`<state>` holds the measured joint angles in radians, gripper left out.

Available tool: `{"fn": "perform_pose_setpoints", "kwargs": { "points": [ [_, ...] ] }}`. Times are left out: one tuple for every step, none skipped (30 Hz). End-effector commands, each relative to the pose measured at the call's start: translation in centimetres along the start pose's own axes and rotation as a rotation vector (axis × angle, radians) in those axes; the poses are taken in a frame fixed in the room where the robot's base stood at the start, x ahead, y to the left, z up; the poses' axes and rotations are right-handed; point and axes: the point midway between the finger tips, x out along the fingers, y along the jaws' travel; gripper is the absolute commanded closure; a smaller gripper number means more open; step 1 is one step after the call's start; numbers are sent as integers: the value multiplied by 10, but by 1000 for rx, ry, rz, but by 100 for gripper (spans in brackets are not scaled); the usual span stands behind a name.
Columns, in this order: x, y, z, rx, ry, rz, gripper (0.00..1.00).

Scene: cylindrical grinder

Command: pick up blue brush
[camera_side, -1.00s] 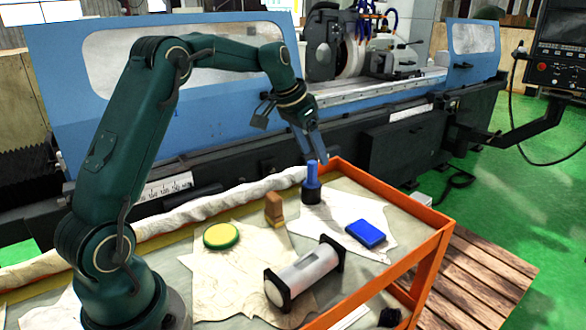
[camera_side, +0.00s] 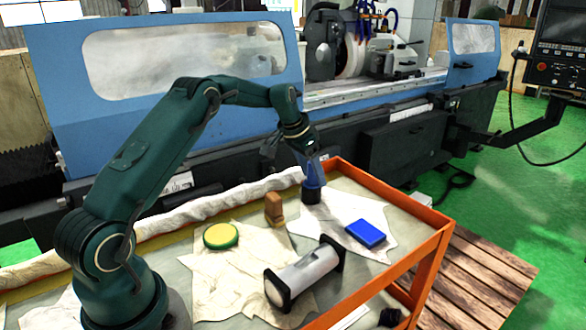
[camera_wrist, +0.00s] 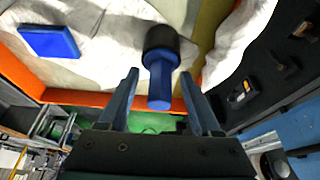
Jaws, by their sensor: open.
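The blue brush (camera_wrist: 160,82) stands upright on the cart top, with a blue handle and a dark round head. In the wrist view it lies between the two open fingers of my gripper (camera_wrist: 163,100), with a gap on each side. In the side view my gripper (camera_side: 312,170) is lowered over the brush, and its fingers hide most of the handle. The dark head of the brush (camera_side: 311,195) shows below them. My gripper is open and holds nothing.
A blue block (camera_side: 365,233) lies right of the brush on a cloth (camera_side: 350,212). A brown block (camera_side: 274,208), a yellow-green disc (camera_side: 221,236) and a grey cylinder with black ends (camera_side: 305,273) are nearby. The cart's orange rim (camera_side: 390,190) runs behind.

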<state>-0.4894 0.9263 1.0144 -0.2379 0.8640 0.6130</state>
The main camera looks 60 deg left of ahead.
Motion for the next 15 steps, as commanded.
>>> {"fn": "perform_pose_setpoints", "kwargs": {
  "points": [
    [0, 0, 0, 0, 0, 0, 35],
    [0, 0, 0, 0, 0, 0, 35],
    [0, 0, 0, 0, 0, 0, 35],
    [0, 0, 0, 0, 0, 0, 46],
    [0, 0, 0, 0, 0, 0, 58],
    [0, 0, 0, 0, 0, 0, 73],
    [0, 0, 0, 0, 0, 0, 85],
    [0, 0, 0, 0, 0, 0, 96],
    [0, 0, 0, 0, 0, 0, 100],
    [0, 0, 0, 0, 0, 0, 100],
    [0, 0, 0, 0, 0, 0, 100],
    [0, 0, 0, 0, 0, 0, 100],
    [0, 0, 0, 0, 0, 0, 100],
    [0, 0, 0, 0, 0, 0, 100],
    [0, 0, 0, 0, 0, 0, 100]
  ]
}}
